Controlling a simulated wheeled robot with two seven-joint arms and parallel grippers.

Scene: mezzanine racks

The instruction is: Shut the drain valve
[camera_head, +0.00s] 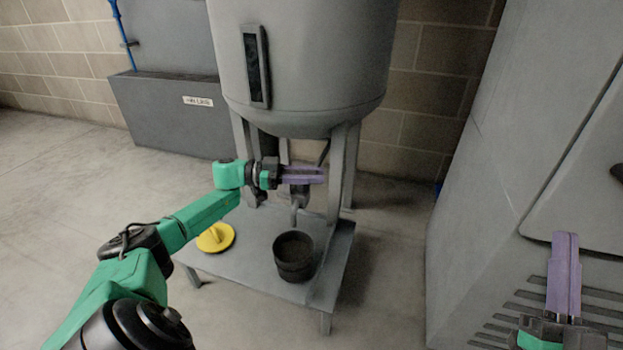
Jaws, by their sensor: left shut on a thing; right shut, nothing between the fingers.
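The drain valve (298,192) hangs under the large grey tank (320,60), with a short grey spout pointing down. My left gripper (322,175) reaches in from the left under the tank, its purple fingers level and shut at the valve. The fingers hide most of the handle, so its angle cannot be told. A dark round pot (294,270) stands open on the low grey stand (255,255), below the spout. My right gripper (566,236) is shut and empty at the lower right, pointing up, well away from the valve.
A yellow disc with a raised grip (215,238) lies at the stand's left side. The tank's legs (337,175) rise close to my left gripper. A grey cabinet (500,160) with vents fills the right. A grey box (165,115) stands behind left. Floor at left is clear.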

